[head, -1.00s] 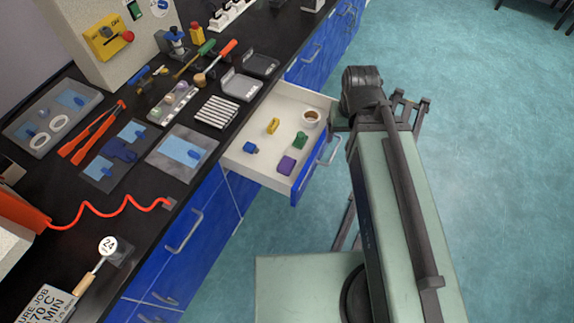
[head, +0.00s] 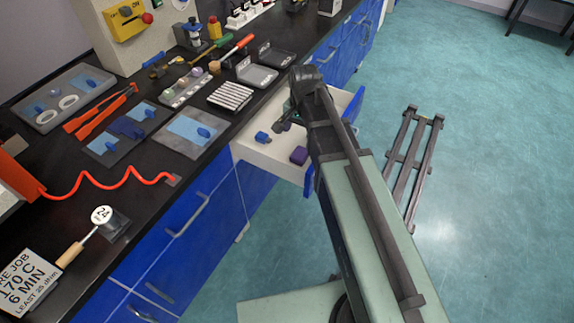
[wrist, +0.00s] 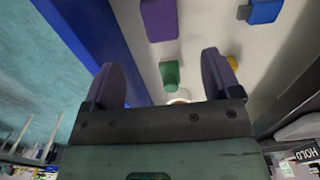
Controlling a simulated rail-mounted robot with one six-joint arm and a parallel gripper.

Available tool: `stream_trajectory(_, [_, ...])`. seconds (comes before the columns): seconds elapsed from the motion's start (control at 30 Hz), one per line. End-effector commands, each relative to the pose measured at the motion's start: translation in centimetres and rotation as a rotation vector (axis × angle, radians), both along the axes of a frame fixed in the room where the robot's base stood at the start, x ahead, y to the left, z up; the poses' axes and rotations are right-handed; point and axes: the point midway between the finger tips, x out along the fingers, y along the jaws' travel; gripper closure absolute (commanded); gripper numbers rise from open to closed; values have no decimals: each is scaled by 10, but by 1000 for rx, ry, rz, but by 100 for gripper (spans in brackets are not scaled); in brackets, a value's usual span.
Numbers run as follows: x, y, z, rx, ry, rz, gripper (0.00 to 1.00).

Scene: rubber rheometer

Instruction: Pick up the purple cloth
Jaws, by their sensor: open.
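The purple cloth (head: 299,155) looks like a small folded, block-like piece. It lies in the open white drawer (head: 275,155), near the front corner. In the wrist view the purple cloth (wrist: 159,18) is at the top, beyond my fingertips and apart from them. My gripper (wrist: 160,62) is open and empty over the drawer, with its two fingers spread. In the head view my arm covers most of the gripper and part of the drawer.
A blue piece (head: 262,137) lies left of the purple one. A green piece (wrist: 169,74) and a partly hidden yellow piece (wrist: 233,62) are also in the drawer. The drawer's blue front (wrist: 105,30) rises at the side. A crowded black counter stands left.

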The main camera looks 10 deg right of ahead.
Motion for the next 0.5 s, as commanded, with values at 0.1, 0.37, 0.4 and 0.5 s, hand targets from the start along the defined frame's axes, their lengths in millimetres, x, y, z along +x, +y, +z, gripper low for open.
stream_trajectory(0.1, [0, 0, -5, 0, 0, -1, 17])
stream_trajectory(0.37, [0, 0, -56, 0, 0, 1, 17])
stream_trajectory(0.4, [0, 0, -60, 0, 0, 1, 17])
stream_trajectory(0.5, [0, 0, -59, 0, 0, 2, 17])
